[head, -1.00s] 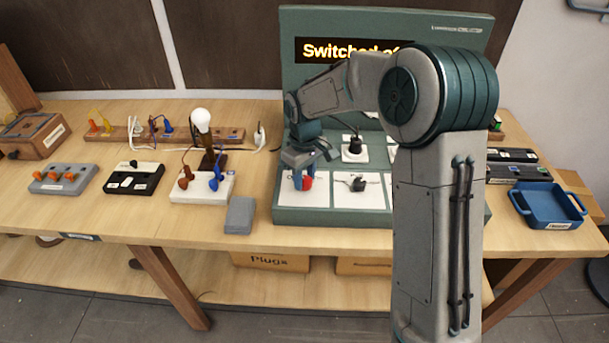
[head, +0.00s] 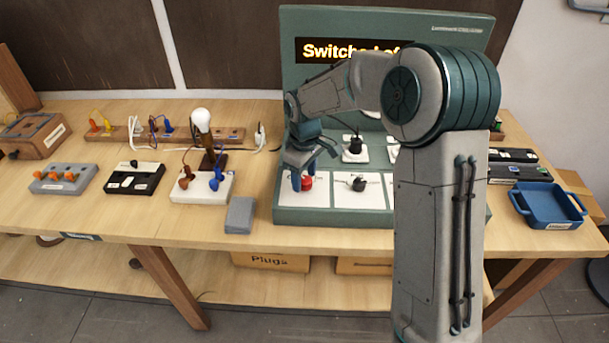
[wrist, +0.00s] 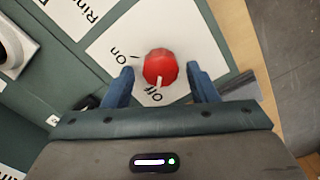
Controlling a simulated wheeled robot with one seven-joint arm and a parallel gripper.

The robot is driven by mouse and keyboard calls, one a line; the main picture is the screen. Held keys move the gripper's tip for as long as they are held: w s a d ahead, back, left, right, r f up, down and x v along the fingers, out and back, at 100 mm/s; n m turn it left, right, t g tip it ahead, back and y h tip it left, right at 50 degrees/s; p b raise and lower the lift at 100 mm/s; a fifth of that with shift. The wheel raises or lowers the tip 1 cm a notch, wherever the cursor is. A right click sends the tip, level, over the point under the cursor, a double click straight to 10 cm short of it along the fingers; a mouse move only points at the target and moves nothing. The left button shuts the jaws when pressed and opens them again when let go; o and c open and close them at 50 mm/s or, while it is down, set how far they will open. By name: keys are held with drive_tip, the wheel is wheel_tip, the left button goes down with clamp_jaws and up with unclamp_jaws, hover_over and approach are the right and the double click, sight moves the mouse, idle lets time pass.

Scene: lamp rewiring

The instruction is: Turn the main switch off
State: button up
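The main switch is a red rotary knob (wrist: 160,68) on a white plate lettered On and Off. In the wrist view its pale pointer mark lies toward the word Off. In the head view the red knob (head: 307,183) shows at the front left of the green panel (head: 330,217). My gripper (wrist: 163,82) is open, with one blue finger on each side of the knob and gaps visible between fingers and knob. It also shows in the head view (head: 302,182), pointing down over the plate.
A grey block (head: 240,215) lies just left of the panel. A white base with a bulb lamp (head: 202,188) stands further left. A black rotary knob (head: 358,184) is on the plate to the right. A blue tray (head: 547,204) sits at the table's right.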

sight(305, 179)
idle(0.3)
wheel_tip(305, 179, up, 14)
drive_tip(key=b, duration=0.1)
drive_tip(key=shift+f, duration=0.15)
idle(0.3)
drive_tip(key=s+d+f+m+t, duration=0.1)
drive_tip(key=s+d+m, duration=0.4)
drive_tip(key=s, duration=0.8)
drive_tip(key=s+d+f+m+t, duration=0.2)
drive_tip(key=s+d+m, duration=0.4)
drive_tip(key=s+d, duration=0.4)
drive_tip(key=shift+s+d+f, duration=0.15)
drive_tip(key=shift+s+d, duration=0.25)
drive_tip(key=shift+s, duration=1.1)
